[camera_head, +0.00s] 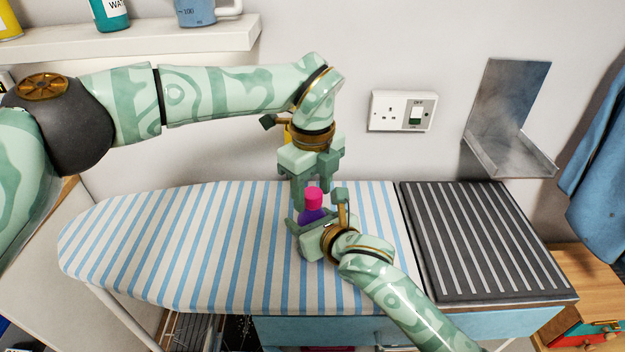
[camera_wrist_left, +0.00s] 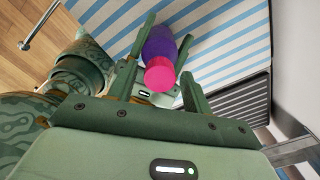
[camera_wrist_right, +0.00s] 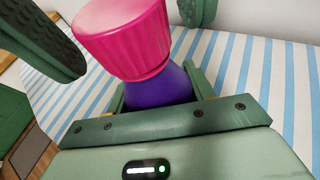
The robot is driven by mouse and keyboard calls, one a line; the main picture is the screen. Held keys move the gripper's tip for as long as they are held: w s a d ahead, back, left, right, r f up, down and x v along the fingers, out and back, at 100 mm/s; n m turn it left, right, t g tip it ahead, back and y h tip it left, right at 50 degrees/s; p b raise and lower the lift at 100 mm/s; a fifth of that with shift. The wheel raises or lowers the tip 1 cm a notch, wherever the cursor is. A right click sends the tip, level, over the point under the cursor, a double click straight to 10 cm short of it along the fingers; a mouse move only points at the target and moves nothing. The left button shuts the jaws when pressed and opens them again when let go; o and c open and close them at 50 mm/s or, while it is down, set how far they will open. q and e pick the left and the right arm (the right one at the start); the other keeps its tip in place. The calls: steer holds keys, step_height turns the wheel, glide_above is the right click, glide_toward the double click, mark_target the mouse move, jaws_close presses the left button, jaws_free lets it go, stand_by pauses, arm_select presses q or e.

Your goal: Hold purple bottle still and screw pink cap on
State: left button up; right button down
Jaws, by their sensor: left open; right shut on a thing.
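The purple bottle (camera_head: 311,214) stands upright over the striped ironing board, with the pink cap (camera_head: 313,196) on its top. My right gripper (camera_head: 316,212) is shut on the bottle from the front. The bottle body (camera_wrist_right: 172,86) shows between its fingers in the right wrist view. My left gripper (camera_head: 313,186) points down from above and is open, its fingers on either side of the cap. In the left wrist view the cap (camera_wrist_left: 160,76) lies between the fingers with gaps. The cap (camera_wrist_right: 125,40) sits over the bottle's neck; how tightly, I cannot tell.
The ironing board (camera_head: 150,240) is clear to the left. A dark ribbed mat (camera_head: 485,245) lies to the right. A metal bracket (camera_head: 510,130) and a wall socket (camera_head: 403,111) are behind. A white shelf (camera_head: 130,40) hangs at the upper left.

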arm_select(q)
steer(key=c, duration=1)
steer(key=shift+c, duration=0.2)
steer(key=m, duration=2.4)
steer(key=o, duration=1.1)
